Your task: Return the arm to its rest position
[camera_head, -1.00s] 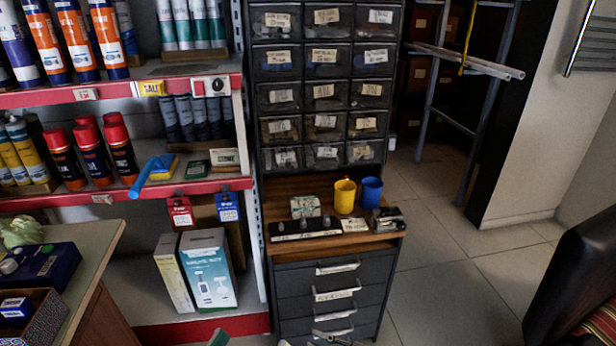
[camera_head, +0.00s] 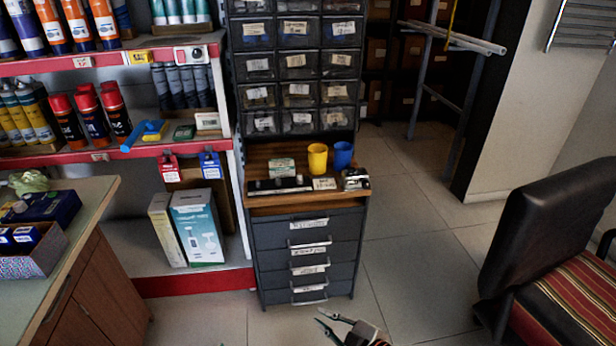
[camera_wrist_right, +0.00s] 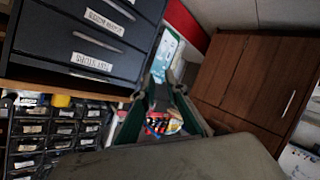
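My right gripper (camera_head: 325,318) is low in the head view, in front of the drawer cabinet (camera_head: 305,258) and over the floor. Its two fingertips are apart with nothing seen between them. My left gripper is not in view.
A yellow cup (camera_head: 317,158) and a blue cup (camera_head: 342,155) stand on the cabinet's wooden top. A dark chair (camera_head: 548,235) is at the right. A counter (camera_head: 88,225) and red-edged shelves (camera_head: 195,277) are at the left. Tiled floor is clear between cabinet and chair.

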